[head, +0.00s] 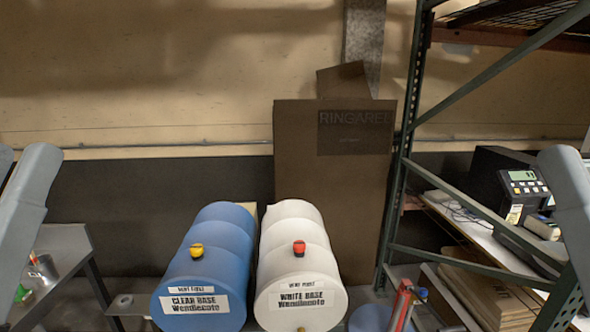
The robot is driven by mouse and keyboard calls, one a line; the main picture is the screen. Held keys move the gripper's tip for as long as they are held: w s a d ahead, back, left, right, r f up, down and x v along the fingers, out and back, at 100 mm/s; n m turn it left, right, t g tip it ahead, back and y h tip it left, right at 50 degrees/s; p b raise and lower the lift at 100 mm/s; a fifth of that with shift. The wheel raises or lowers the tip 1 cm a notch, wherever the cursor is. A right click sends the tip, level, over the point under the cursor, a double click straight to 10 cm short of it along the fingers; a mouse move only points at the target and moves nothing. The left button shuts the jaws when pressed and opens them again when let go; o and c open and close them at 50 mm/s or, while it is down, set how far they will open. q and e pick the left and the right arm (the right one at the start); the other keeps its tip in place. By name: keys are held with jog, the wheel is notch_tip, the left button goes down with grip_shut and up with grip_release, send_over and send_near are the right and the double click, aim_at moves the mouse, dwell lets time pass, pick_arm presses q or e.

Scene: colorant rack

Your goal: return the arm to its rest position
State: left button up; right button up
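My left arm (28,205) shows as a grey link at the left edge, running down out of the frame. My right arm (570,195) shows as a grey link at the right edge, also cut off by the frame. I can make out no fingertips of either gripper, and nothing held shows.
A blue drum (212,255) and a white drum (297,250) lie side by side at bottom centre. A metal table (66,245) stands left. A green rack (401,165) with a scale (523,188) stands right. A tall cardboard box (345,200) stands behind the drums.

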notch_tip(320, 180, up, 24)
jog(key=p, duration=2)
